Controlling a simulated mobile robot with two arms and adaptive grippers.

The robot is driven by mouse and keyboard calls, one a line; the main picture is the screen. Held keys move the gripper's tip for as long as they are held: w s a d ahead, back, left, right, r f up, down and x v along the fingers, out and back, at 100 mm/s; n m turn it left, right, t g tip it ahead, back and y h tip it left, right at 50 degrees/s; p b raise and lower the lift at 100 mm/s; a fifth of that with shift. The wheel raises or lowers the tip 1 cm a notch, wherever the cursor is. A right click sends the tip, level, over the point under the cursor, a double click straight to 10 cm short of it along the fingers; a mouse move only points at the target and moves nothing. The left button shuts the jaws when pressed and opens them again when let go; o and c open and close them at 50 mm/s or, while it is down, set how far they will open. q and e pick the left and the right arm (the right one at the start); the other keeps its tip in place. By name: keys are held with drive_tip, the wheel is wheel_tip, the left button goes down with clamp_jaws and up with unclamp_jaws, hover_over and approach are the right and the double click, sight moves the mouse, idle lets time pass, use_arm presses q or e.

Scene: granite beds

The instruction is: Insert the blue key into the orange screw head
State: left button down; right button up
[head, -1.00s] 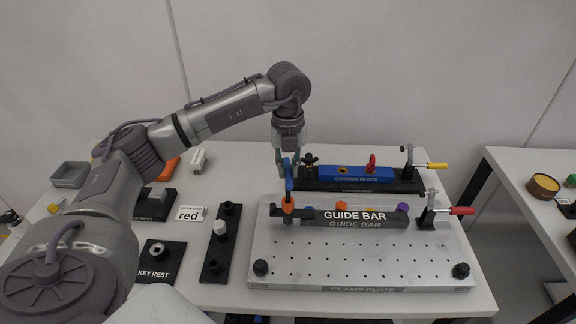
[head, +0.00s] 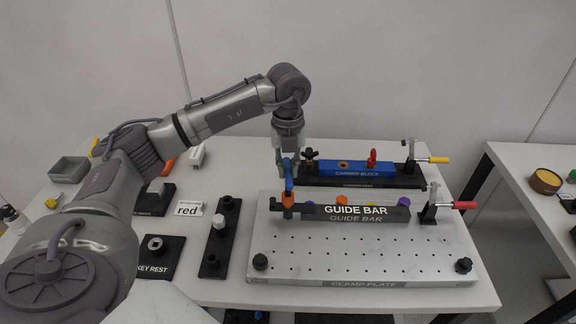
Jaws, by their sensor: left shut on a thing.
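My left gripper (head: 288,158) is shut on the blue key (head: 289,180) and holds it upright at the left end of the guide bar (head: 355,217). An orange piece (head: 288,199), which looks like the orange screw head, shows directly below the key. The key's lower end meets it in the picture, but I cannot tell whether it is inside. Another orange head (head: 342,199) and a purple head (head: 403,201) show along the guide bar. My right gripper is not in view.
The clamp plate (head: 360,262) lies under the guide bar, with a red-handled clamp (head: 462,205) at right. Behind stands the blue carrier block (head: 350,171) with a yellow-handled clamp (head: 436,160). The key rest (head: 160,268) and a black peg strip (head: 220,240) are at left.

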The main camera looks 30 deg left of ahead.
use_arm(q)
drive_tip(key=shift+f, duration=0.25)
drive_tip(key=c, duration=1)
unclamp_jaws()
drive_tip(key=shift+c, duration=0.2)
drive_tip(key=shift+r+p, duration=1.65)
drive_tip(key=shift+r, duration=0.9)
wheel_tip(320, 180, up, 12)
